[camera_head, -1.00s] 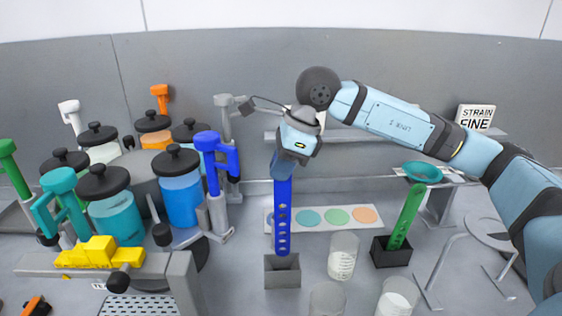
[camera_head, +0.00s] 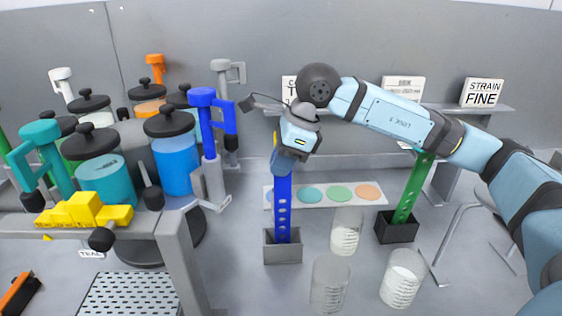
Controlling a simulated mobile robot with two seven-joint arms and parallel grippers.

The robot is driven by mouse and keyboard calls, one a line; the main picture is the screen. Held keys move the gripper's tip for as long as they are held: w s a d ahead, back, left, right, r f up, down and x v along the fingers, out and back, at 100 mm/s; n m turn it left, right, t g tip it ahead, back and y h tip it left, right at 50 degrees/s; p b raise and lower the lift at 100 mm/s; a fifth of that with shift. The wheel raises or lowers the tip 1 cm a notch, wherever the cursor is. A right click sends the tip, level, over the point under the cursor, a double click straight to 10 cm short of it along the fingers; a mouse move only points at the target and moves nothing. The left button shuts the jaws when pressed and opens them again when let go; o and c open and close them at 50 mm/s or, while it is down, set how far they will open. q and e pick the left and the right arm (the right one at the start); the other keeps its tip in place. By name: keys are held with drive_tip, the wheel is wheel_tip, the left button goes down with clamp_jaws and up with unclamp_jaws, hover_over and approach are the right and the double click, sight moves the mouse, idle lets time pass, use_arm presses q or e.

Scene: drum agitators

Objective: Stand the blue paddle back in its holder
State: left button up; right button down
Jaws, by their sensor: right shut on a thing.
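The blue paddle (camera_head: 283,210) is a flat, upright strip with a row of holes. My right gripper (camera_head: 282,165) is shut on its top end and points down. The paddle's lower end is at the mouth of a small grey square holder (camera_head: 283,255) and appears to be inside its rim. How deep it sits is hard to tell. The left gripper is not in view.
A green paddle (camera_head: 411,195) stands in a black holder (camera_head: 397,231) to the right. Clear beakers (camera_head: 346,232) stand between and in front. A color-spot strip (camera_head: 340,194) lies behind. Lidded drums and a yellow block (camera_head: 85,210) are on the left.

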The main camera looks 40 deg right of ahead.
drive_tip(key=c, duration=1.1)
unclamp_jaws()
drive_tip(key=v, duration=1.3)
drive_tip(key=shift+s+r, duration=0.1)
drive_tip(key=shift+r, duration=0.3)
